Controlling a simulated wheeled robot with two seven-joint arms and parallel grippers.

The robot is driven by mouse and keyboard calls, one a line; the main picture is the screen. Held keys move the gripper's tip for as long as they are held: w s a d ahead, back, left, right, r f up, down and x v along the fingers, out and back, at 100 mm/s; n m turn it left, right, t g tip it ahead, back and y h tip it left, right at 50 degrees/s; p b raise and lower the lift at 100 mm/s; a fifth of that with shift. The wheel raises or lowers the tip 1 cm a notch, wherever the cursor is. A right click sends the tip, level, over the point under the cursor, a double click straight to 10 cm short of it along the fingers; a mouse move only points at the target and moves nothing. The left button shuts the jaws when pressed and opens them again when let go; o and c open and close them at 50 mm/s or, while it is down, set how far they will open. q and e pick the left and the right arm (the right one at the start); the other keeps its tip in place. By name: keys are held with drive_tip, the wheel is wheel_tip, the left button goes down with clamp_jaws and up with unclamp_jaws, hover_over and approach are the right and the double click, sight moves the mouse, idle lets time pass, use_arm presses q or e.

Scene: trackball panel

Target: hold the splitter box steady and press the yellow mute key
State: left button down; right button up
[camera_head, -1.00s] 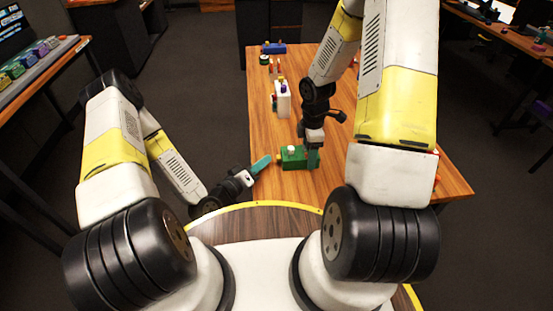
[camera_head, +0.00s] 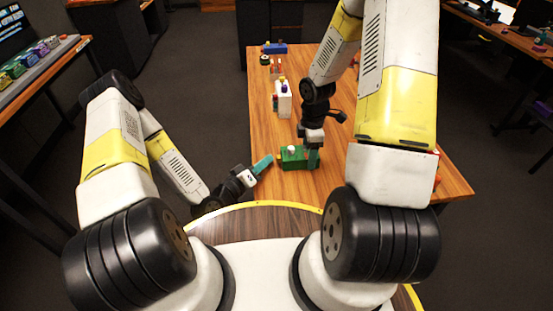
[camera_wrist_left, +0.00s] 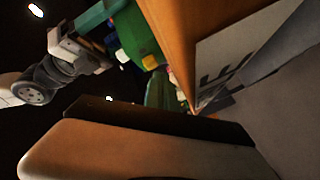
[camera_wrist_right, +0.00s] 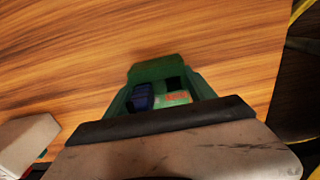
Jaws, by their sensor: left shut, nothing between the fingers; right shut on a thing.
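The splitter box, a green block with a pale knob on top (camera_head: 293,160), sits on the wooden table. A small yellow key (camera_head: 278,160) shows on its left end; it also shows in the left wrist view (camera_wrist_left: 150,62). My right gripper (camera_head: 314,157) points down and is shut on the box's right end. In the right wrist view, green surfaces and a dark blue part (camera_wrist_right: 143,97) show beyond that gripper. My left gripper (camera_head: 264,163) is shut and empty, its teal tip just left of the box's yellow-key end; contact cannot be told.
A white box with a purple and yellow top (camera_head: 283,100) stands further back on the table (camera_head: 340,185). Behind it are small red items (camera_head: 276,70), a dark roll (camera_head: 264,60) and a blue block (camera_head: 274,48). Table around the splitter box is mostly clear.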

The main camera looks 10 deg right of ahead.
sight(255, 163)
use_arm(q)
drive_tip(key=shift+s+d, duration=0.15)
drive_tip(key=shift+d, duration=0.55)
drive_tip(key=shift+w+a, duration=0.1)
drive_tip(key=shift+w, duration=0.1)
idle(0.4)
drive_tip(key=shift+s+r, duration=0.1)
drive_tip(key=shift+s, duration=0.2)
idle(0.4)
drive_tip(key=shift+s+a, duration=0.15)
drive_tip(key=shift+a, duration=1.85)
drive_tip(key=shift+w+a, duration=0.1)
drive_tip(key=shift+w, duration=0.1)
drive_tip(key=shift+a, duration=0.1)
